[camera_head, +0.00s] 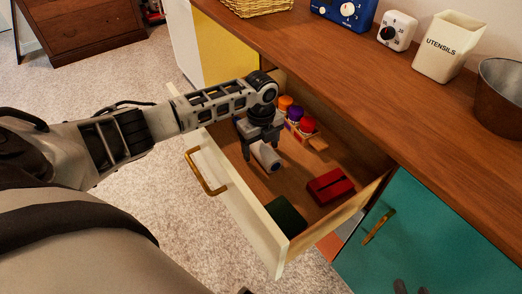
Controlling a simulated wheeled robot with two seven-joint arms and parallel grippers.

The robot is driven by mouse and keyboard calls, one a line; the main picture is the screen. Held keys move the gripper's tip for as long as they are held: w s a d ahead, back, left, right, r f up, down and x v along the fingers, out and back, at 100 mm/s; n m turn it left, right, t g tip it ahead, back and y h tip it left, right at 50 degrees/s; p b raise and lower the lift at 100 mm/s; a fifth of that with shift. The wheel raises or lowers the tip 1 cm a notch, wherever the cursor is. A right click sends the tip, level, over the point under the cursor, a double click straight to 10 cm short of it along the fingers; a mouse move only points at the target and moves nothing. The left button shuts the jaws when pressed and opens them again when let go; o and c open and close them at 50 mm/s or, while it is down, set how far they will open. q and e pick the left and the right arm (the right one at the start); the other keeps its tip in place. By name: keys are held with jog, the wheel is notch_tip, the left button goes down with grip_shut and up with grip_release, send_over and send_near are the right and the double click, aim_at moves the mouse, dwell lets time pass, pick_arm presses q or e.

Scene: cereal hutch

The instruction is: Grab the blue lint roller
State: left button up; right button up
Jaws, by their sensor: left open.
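An open drawer (236,209) with a pale front and a brass handle holds several small things. My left gripper (261,161) reaches down into it with its fingers apart. A light grey-white cylinder (268,158) lies under and between the fingers; it may be the lint roller's roll. No blue part of it shows, and the gripper hides some of it. I cannot tell whether the fingers touch it. Two dark tips at the bottom edge, in front of the teal door, look like my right gripper (412,288); the rest of it is out of frame.
In the drawer are orange, purple and red capped items (294,114), a red box (328,186) and a dark green item (286,215). The wooden counter (330,65) overhangs the drawer's back. A teal door (430,235) stands at the right. The drawer floor's middle is clear.

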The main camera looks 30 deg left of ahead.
pick_arm(q)
jog(key=c, duration=1.1)
jog(key=shift+r, duration=0.15)
